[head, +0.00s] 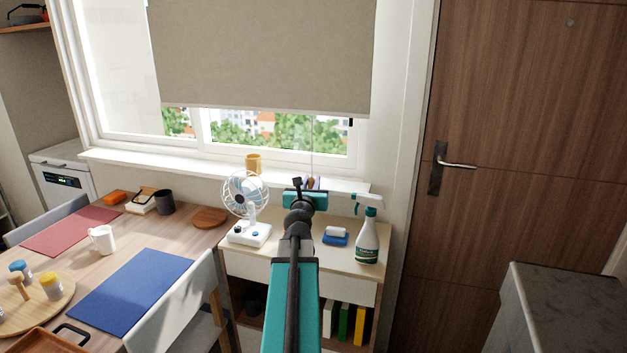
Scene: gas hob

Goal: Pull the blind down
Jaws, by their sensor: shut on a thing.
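The beige roller blind (265,55) covers the upper part of the window, and its bottom bar sits a little above the lower window frame. A thin pull cord (312,150) hangs from the blind's lower edge, right of its middle. My gripper (312,184) is at the lower end of this cord, in front of the window sill. It is shut on the cord's end, which is mostly hidden behind the wrist of my arm.
A white fan (246,200), a blue sponge holder (335,237) and a spray bottle (367,238) stand on the low cabinet (300,262) below my arm. A dining table (90,255) is left, a wooden door (520,140) right.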

